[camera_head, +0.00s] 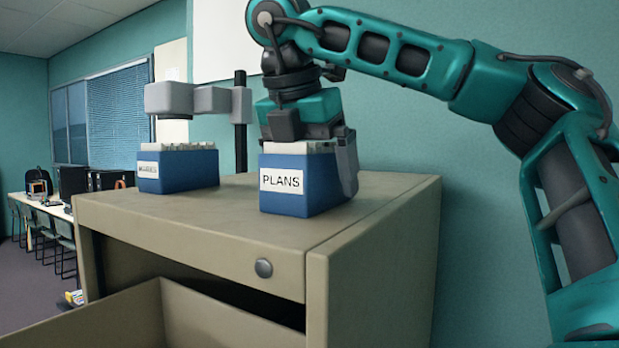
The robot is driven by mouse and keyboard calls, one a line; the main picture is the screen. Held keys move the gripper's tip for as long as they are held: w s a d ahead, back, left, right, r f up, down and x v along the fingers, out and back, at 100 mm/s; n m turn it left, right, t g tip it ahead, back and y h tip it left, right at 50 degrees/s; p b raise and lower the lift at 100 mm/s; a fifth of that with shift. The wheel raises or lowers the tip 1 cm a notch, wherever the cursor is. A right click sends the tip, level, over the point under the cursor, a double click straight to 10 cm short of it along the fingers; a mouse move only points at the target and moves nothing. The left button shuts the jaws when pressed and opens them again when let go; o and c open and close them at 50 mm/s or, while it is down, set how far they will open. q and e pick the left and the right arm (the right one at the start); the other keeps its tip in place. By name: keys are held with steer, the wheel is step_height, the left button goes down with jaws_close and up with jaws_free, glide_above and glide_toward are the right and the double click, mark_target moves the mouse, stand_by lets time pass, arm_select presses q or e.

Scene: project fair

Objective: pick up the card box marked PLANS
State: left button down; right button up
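The blue card box marked PLANS (283,200) stands upright on the beige cabinet's top, near its front right corner, with pale cards showing at its top. My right gripper (318,150) is over it, coming down from above. One grey finger reaches down beside the box's right side and looks close against it. The other finger's tip is hidden, so I cannot tell whether the gripper is shut on the box. My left gripper is not in view.
A second blue card box (190,175) with a blurred label stands to the left on the cabinet (200,228). A grey fixture (195,99) on a black post (240,140) rises behind it. A drawer (215,318) stands open below. Tables and chairs are far left.

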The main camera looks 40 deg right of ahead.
steer(key=shift+f, duration=0.1)
stand_by(0.3)
steer(key=c, duration=1.3)
